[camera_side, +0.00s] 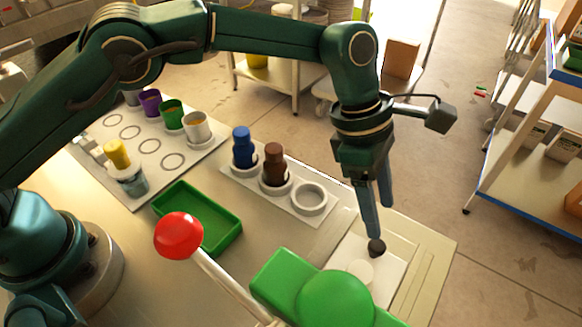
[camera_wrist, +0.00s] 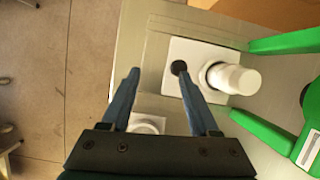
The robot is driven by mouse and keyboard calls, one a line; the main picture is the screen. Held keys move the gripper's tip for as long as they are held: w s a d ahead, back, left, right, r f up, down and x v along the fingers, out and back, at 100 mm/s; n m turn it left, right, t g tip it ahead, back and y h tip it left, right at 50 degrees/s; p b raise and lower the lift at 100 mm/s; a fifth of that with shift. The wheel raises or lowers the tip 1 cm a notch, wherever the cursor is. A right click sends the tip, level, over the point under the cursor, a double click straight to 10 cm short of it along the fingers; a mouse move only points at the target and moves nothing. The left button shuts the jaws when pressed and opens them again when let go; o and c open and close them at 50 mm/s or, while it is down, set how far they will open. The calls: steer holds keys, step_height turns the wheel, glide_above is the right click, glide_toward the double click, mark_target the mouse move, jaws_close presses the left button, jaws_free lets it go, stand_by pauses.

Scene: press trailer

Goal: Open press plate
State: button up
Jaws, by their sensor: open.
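The press has a green head (camera_side: 335,298) and a lever ending in a red ball (camera_side: 179,235). Under the head lies a white square plate (camera_side: 388,272) with a dark round knob (camera_side: 376,247). The plate (camera_wrist: 190,48) and knob (camera_wrist: 180,67) also show in the wrist view, with a white cylinder (camera_wrist: 238,79) beside the knob. My gripper (camera_side: 380,221) is open and empty, pointing down over the plate. In the wrist view (camera_wrist: 157,70), the right fingertip is at the knob and the left one is well apart from it; contact cannot be told.
A green tray (camera_side: 225,242) lies left of a white holder (camera_side: 290,201) with a blue bottle (camera_side: 242,148), a brown bottle (camera_side: 274,165) and one empty ring. Several cups stand on a white board (camera_side: 130,180). The press's green arms are close to the plate.

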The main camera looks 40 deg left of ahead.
mark_target(377, 245)
steer(key=n, duration=0.1)
steer(key=s+n+t, duration=0.1)
steer(key=shift+a+r+n, duration=0.1)
steer(key=shift+n, duration=0.2)
steer(key=shift+s+a+r+n+t, duration=0.2)
steer(key=shift+s+r, duration=0.1)
steer(key=shift+s, duration=0.35)
steer(key=shift+s+a+r+n+t, duration=0.1)
steer(key=shift+s+r+n, duration=0.15)
steer(key=shift+s, duration=0.35)
steer(key=shift+s+d+r, duration=0.15)
steer(key=shift+r, duration=0.05)
steer(key=shift+x, duration=2.45)
jaws_close()
